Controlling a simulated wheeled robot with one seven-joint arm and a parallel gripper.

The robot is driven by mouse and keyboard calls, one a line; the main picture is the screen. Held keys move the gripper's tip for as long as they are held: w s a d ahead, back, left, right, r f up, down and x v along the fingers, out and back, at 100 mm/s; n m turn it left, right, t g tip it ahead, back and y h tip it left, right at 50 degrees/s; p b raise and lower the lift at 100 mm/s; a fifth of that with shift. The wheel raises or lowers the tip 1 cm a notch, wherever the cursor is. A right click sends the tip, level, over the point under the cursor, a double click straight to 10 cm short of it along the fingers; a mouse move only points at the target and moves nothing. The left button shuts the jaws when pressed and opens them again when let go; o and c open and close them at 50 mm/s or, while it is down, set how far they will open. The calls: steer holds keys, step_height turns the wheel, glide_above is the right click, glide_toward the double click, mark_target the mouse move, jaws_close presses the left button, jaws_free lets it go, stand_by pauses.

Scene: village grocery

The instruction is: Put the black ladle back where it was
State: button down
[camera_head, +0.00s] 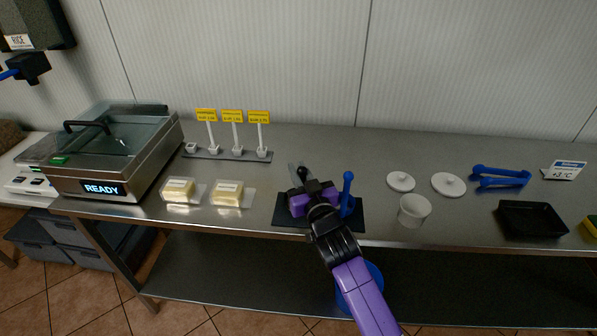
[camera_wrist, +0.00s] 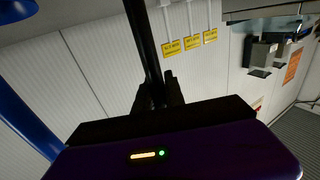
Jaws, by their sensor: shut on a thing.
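In the wrist view my gripper (camera_wrist: 158,98) is shut on the black ladle's dark handle (camera_wrist: 146,45), which runs up out of the top of the picture. In the head view my gripper (camera_head: 312,188) is low above the dark mat (camera_head: 290,224) near the counter's front edge. A blue upright utensil (camera_head: 347,185) stands just right of my gripper on the mat; a blue shaft also shows at the left in the wrist view (camera_wrist: 25,115).
Two butter packs (camera_head: 228,193) lie left of the mat. A white cup (camera_head: 413,210) and two white lids (camera_head: 448,184) are at the right, with blue tongs (camera_head: 500,178) and a black tray (camera_head: 531,219) beyond. A rack with yellow signs (camera_head: 232,116) stands behind.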

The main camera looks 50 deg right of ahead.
steer(key=shift+f, duration=0.15)
steer(key=c, duration=1.4)
jaws_free()
steer(key=shift+r, duration=0.3)
steer(key=s+a+f+n+y+b, duration=0.1)
steer(key=s+a+f+n+y, duration=0.15)
steer(key=s+a, duration=0.85)
steer(key=s+a+f+n+y+b, duration=0.1)
steer(key=s+a+f+y+b, duration=0.2)
steer(key=s+a, duration=0.8)
steer(key=s+a+r+n+g+y+p, duration=0.1)
steer(key=s+a+n+y, duration=0.1)
steer(key=s, duration=1.4)
steer(key=shift+s+a+y, duration=0.35)
steer(key=shift+s+a, duration=0.05)
steer(key=shift+a, duration=0.05)
